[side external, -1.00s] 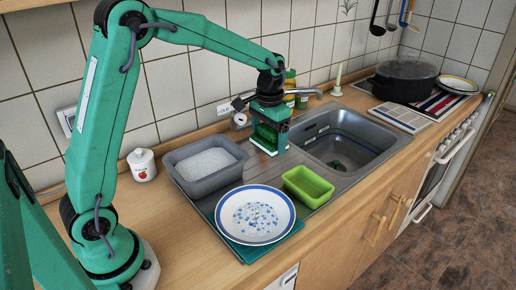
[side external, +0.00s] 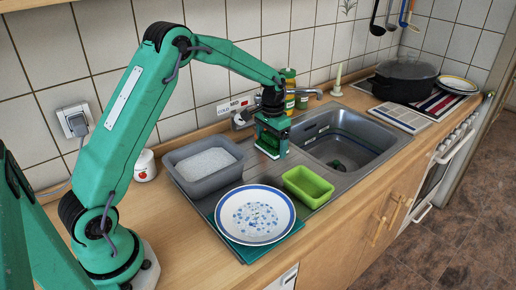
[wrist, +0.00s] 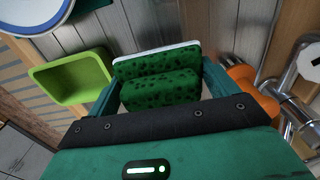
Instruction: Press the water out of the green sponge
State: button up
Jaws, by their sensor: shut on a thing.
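My gripper (side external: 272,148) is over the metal drainboard (side external: 240,192), between the grey tub and the sink. It is shut on the green sponge (side external: 269,142). In the wrist view the sponge (wrist: 160,90) is dark green with darker spots and a pale edge at its far side. It sits between the two fingers (wrist: 162,92). The sponge is low, close to the drainboard. Its underside is hidden, so I cannot tell whether it touches the metal. No water drops are clear.
A grey tub (side external: 174,176) with whitish content is left of my gripper. A lime-green container (side external: 308,186) and a blue-rimmed plate (side external: 287,222) are in front. The sink (side external: 362,146) is to the right. Bottles (side external: 289,92) and the tap (side external: 312,92) stand behind.

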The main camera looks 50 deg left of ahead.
aim_at(270, 169)
jog(key=shift+f, duration=0.15)
jog(key=shift+f, duration=2.9)
jog(key=shift+f, duration=0.4)
jog(key=shift+s+f, duration=0.15)
jog(key=shift+f, duration=0.15)
dwell(1.1)
jog(key=shift+r, duration=0.15)
jog(key=shift+r, duration=3.55)
